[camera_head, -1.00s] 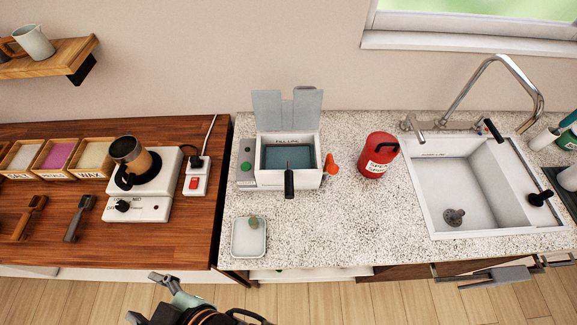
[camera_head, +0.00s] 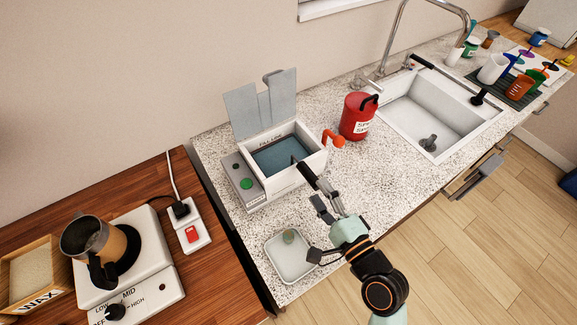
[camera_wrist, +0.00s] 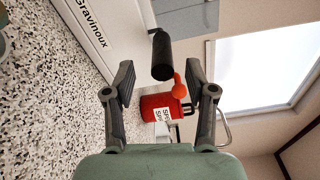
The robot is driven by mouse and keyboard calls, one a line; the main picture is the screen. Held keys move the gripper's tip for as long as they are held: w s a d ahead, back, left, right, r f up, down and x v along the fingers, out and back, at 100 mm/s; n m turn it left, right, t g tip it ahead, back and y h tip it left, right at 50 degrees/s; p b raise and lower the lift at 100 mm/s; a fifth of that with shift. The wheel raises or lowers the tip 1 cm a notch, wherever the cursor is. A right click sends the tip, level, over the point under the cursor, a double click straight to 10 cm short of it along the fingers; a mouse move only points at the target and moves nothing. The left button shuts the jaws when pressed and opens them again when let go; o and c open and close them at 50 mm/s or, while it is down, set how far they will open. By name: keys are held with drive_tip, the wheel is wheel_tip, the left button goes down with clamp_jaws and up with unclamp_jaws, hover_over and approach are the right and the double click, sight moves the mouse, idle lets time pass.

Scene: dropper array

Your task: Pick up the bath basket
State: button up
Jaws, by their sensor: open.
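The bath basket sits in the white water bath (camera_head: 284,185), with its mesh hidden inside the bath. Its black handle (camera_head: 307,174) sticks out over the front rim and also shows in the wrist view (camera_wrist: 162,57). My gripper (camera_head: 318,230) is open and empty in front of the bath, above the counter's front part. In the wrist view, the handle lies ahead of the fingertips (camera_wrist: 161,78), roughly between them and not touching. The bath's grey lid (camera_head: 262,105) stands open at the back.
A small pale dish (camera_head: 273,262) lies on the counter close to my gripper. An orange tap (camera_head: 334,139) juts from the bath's right side, with a red can (camera_head: 357,116) beyond it. The sink (camera_head: 455,115) is farther right. A hot plate (camera_head: 140,260) with a pot stands left.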

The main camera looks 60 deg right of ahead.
sight(308, 173)
drive_tip(key=p+x, duration=0.1)
drive_tip(key=x, duration=0.5)
drive_tip(key=shift+w+d+r+p, duration=0.1)
drive_tip(key=shift+d+r+p, duration=0.1)
drive_tip(key=shift+d+p, duration=0.15)
drive_tip(key=shift+w+d+f, duration=0.1)
drive_tip(key=shift+w, duration=0.05)
clamp_jaws()
